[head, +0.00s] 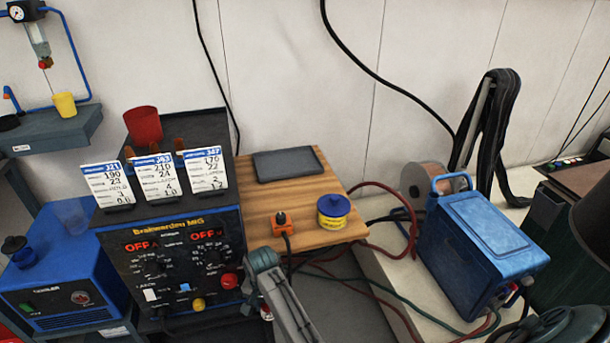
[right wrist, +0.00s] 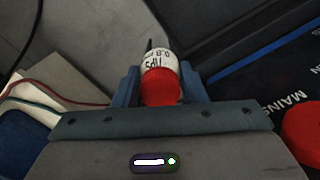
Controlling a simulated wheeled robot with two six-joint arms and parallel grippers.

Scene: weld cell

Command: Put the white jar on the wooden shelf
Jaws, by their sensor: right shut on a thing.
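The white jar (right wrist: 158,62) with a red lid and dark lettering is between the fingers of my right gripper (right wrist: 161,80) in the right wrist view. The gripper is shut on it, with the lid towards the palm. In the head view my right gripper (head: 259,290) is in front of the welder's right edge, low and in front of the wooden shelf (head: 262,200). The jar is mostly hidden there; a small red patch shows beside the gripper. My left gripper is not in view.
The welder (head: 177,270) is left; cables hang right.

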